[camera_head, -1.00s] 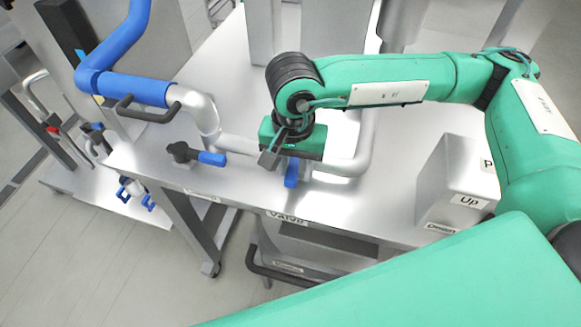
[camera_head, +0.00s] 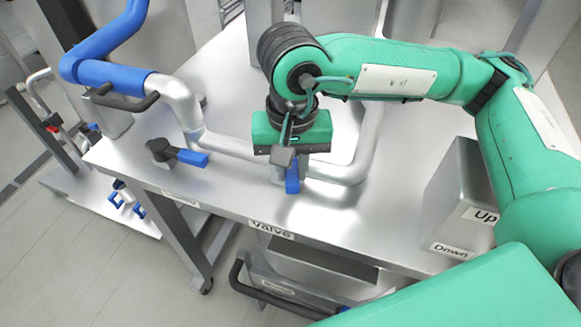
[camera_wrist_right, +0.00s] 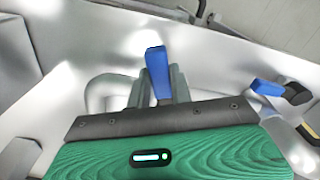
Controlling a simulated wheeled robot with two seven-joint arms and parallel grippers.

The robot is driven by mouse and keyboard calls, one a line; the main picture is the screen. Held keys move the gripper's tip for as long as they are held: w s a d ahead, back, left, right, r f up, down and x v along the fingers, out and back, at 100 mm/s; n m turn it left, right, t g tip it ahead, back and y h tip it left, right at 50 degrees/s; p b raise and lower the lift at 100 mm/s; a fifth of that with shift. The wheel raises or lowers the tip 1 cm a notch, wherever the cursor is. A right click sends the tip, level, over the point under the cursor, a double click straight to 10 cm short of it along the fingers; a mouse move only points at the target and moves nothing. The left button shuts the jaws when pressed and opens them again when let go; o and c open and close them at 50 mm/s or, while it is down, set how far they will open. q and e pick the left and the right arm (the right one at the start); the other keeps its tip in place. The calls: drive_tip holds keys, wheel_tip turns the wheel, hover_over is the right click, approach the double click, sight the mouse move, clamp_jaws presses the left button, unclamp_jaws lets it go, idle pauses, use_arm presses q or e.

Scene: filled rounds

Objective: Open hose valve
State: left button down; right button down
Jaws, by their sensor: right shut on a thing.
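A blue valve handle (camera_head: 292,178) sits on the silver pipe above the table's "Valve" label (camera_head: 271,230). It points toward the table's front edge. My right gripper (camera_head: 284,158) reaches down over it and is shut on the handle. In the right wrist view the blue handle (camera_wrist_right: 157,72) stands out between the two grey fingers (camera_wrist_right: 166,92). The gripper body hides the valve's base in both views. My left gripper is not in view.
A second valve with a blue handle (camera_head: 192,158) stands left on the metal table (camera_head: 225,190). A thick blue hose (camera_head: 105,75) joins the pipe at the upper left. A grey box with "Up" and "Down" labels (camera_head: 452,195) stands right.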

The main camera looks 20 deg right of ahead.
drive_tip(key=c, duration=1.2)
unclamp_jaws()
drive_tip(key=shift+c, duration=0.2)
drive_tip(key=shift+r, duration=0.4)
use_arm(q)
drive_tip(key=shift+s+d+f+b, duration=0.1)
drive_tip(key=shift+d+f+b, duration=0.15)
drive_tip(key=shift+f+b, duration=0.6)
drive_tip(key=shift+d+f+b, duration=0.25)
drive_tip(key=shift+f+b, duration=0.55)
drive_tip(key=shift+b, duration=0.05)
use_arm(e)
wheel_tip(320, 180, up, 13)
